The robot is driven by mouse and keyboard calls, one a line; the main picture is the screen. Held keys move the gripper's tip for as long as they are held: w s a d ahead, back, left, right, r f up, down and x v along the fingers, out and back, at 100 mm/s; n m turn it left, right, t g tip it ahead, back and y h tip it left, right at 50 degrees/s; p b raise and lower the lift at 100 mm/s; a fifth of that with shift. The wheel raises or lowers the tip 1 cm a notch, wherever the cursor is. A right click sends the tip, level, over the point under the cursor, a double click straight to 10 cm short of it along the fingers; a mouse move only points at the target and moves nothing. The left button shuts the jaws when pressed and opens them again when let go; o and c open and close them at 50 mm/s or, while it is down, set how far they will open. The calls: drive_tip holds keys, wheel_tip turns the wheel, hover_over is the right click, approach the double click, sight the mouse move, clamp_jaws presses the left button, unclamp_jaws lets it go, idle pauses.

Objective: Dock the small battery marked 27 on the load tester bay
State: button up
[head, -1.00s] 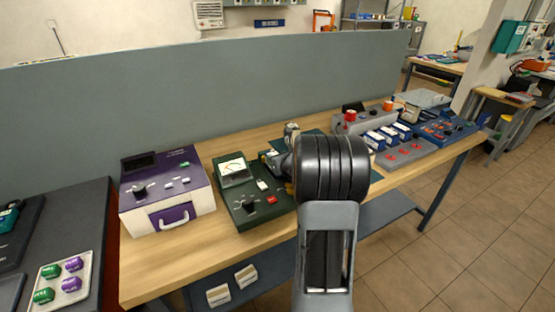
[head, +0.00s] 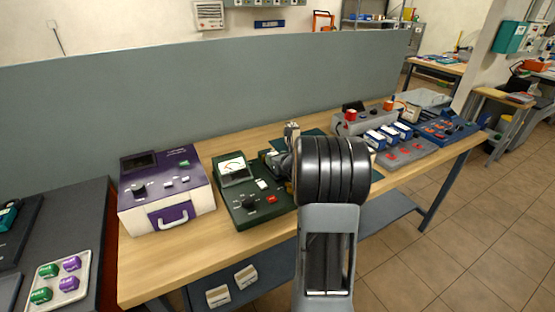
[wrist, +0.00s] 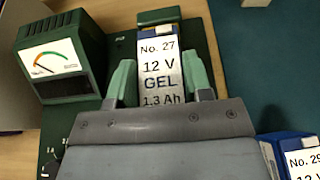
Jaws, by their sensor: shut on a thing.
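The small battery marked No. 27 (wrist: 160,75), with a white label reading 12 V GEL 1.3 Ah, shows in the wrist view. My gripper (wrist: 158,64) has its green fingers shut on both sides of it. The battery is over the bay side of the dark green load tester (wrist: 88,50), right of its dial meter (wrist: 52,63). I cannot tell whether its base rests fully in the bay. In the head view the load tester (head: 228,208) stands on the wooden bench, and my arm hides most of the bay and battery.
A second battery marked 29 (wrist: 306,160) is close at the lower right, by a teal mat (wrist: 270,75). A purple and white case (head: 168,190) stands left of the tester. Several blue batteries sit on a grey unit (head: 408,152) at right. A tall grey panel (head: 200,95) backs the bench.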

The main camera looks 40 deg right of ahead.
drive_tip(key=shift+f+b, duration=0.3)
drive_tip(key=shift+b, duration=0.1)
drive_tip(key=o, duration=1)
drive_tip(key=shift+f, duration=0.15)
drive_tip(key=shift+p+v, duration=0.35)
drive_tip(key=shift+v, duration=1.7)
drive_tip(key=shift+p+v, duration=0.95)
drive_tip(key=shift+v, duration=2.55)
